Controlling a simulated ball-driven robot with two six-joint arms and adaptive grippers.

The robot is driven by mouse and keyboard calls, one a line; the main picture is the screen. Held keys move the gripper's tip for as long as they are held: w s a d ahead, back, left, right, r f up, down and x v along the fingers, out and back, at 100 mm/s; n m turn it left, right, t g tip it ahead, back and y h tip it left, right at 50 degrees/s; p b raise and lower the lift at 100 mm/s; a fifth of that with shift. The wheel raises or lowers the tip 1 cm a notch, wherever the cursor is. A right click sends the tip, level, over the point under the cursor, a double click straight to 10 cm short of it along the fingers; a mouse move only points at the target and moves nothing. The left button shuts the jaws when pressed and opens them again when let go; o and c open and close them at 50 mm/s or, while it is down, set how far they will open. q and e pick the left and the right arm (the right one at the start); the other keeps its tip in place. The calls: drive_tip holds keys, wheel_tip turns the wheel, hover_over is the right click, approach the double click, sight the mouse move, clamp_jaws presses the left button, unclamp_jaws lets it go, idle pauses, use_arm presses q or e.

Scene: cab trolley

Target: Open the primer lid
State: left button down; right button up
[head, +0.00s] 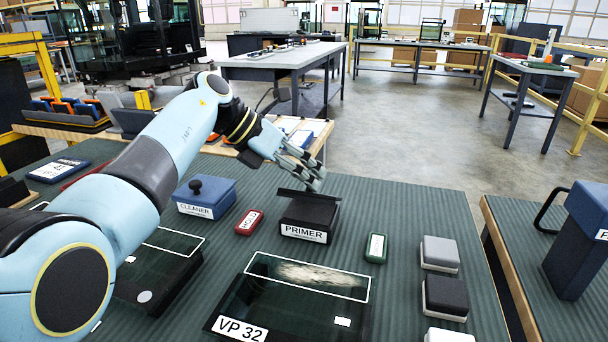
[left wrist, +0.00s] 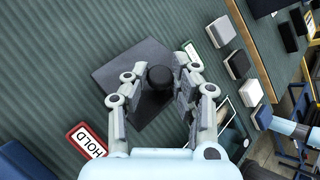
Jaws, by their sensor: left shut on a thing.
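The primer box (head: 305,234) is black with a white PRIMER label and stands on the green ribbed mat. Its dark flat lid (head: 308,195) shows above the box and looks slightly raised from it; the exact gap is hard to tell. In the left wrist view the lid (left wrist: 133,82) is a dark square with a round black knob (left wrist: 159,76). My left gripper (head: 312,180) is over the box, fingers pointing down. In the left wrist view its fingers (left wrist: 160,92) are on both sides of the knob, shut on it. My right gripper is not in view.
A blue CLEANER box (head: 206,198) and a red HOLD tag (head: 249,222) lie to the left. A green tag (head: 376,248) and several grey and black blocks (head: 440,253) stand to the right. A VP 32 panel (head: 270,305) lies in front. Bare mat surrounds the primer box.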

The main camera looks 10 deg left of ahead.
use_arm(q)
drive_tip(key=shift+w+r, duration=0.1)
drive_tip(key=shift+w, duration=0.1)
idle(0.3)
drive_tip(key=c, duration=1.1)
unclamp_jaws()
drive_tip(key=shift+c, duration=0.2)
drive_tip(key=v, duration=1.2)
drive_tip(key=shift+w, duration=0.15)
